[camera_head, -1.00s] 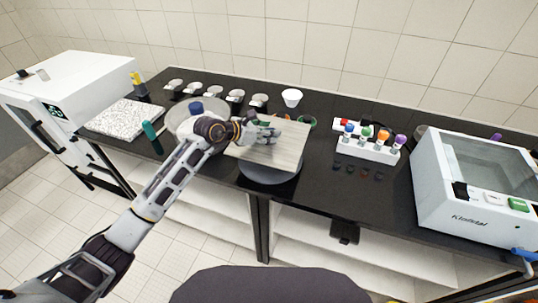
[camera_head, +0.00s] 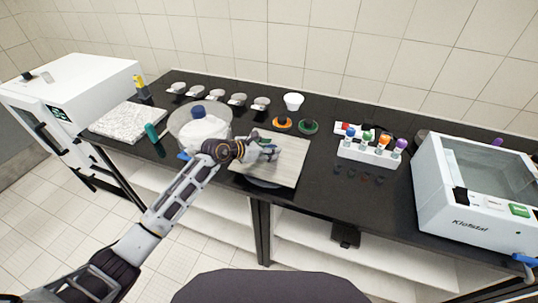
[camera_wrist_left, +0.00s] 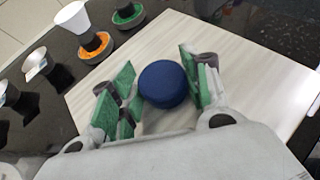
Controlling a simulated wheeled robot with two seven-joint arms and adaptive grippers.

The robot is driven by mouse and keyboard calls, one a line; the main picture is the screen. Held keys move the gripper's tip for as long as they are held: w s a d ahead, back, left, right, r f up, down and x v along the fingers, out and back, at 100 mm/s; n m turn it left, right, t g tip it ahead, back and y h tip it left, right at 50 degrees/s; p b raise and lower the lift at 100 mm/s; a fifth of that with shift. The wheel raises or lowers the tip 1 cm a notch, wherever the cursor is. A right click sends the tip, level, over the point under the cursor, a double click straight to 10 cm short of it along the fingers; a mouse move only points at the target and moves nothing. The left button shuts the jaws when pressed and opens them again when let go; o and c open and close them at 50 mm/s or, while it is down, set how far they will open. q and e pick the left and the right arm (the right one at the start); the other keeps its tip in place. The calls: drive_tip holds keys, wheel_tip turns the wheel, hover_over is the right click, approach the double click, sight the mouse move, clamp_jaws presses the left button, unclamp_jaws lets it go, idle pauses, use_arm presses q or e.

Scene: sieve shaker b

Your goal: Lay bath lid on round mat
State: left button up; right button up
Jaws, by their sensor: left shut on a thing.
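The bath lid (camera_head: 287,172) is a pale, wood-grained square panel with a round blue knob (camera_wrist_left: 165,84). My left gripper (camera_head: 268,152) is over the lid, shut on the knob; its green-padded fingers stand on either side of the knob in the left wrist view. The round mat (camera_head: 262,184) is dark grey and lies under the lid near the table's front edge. Only a thin front rim of it shows; the rest is hidden. The lid looks level and close over the mat; I cannot tell whether they touch. My right gripper is not in view.
A round translucent vessel (camera_head: 180,126) with a blue-topped item stands left of the lid. Orange (camera_head: 282,124) and green (camera_head: 308,127) rings and a white cup (camera_head: 293,101) are behind it. A rack of coloured-cap tubes (camera_head: 368,153) and a white machine (camera_head: 465,205) stand right.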

use_arm(q)
drive_tip(key=shift+f, duration=1.5)
drive_tip(key=shift+f, duration=0.15)
drive_tip(key=o, duration=1.3)
drive_tip(key=shift+b+v, duration=0.5)
drive_tip(key=shift+v, duration=5.55)
drive_tip(key=shift+d, duration=0.1)
